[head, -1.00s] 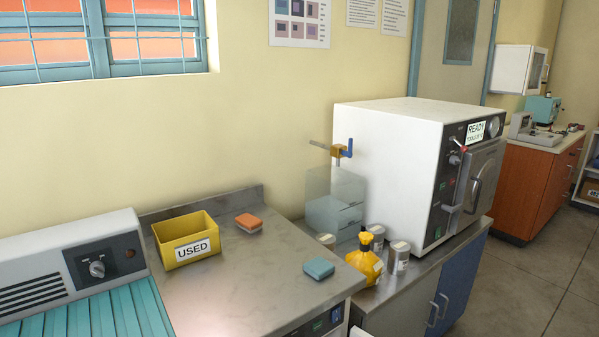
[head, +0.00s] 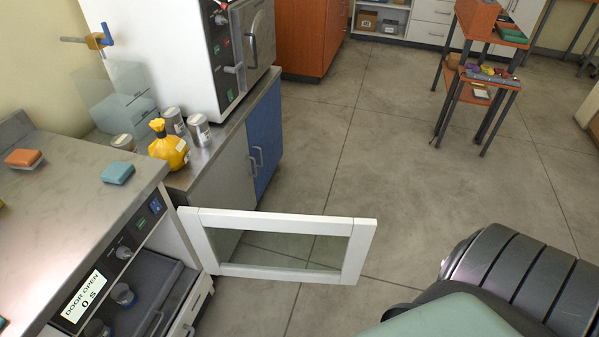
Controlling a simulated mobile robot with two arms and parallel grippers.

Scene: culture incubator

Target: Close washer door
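The washer (head: 138,232) stands under the steel counter at the lower left. Its display (head: 83,297) reads "DOOR OPEN 0 S". The washer door (head: 366,240), a white frame around a clear window, stands wide open and sticks out to the right over the floor. Its hinge side is at the washer's right front edge. Inside the washer a dark rack (head: 165,285) and several dark blue round items show. Neither of my grippers is in view.
A cabinet with a blue door (head: 264,140) stands beyond the door and carries a white machine (head: 150,50), tins and a yellow bottle (head: 168,147). The floor (head: 330,160) between is clear.

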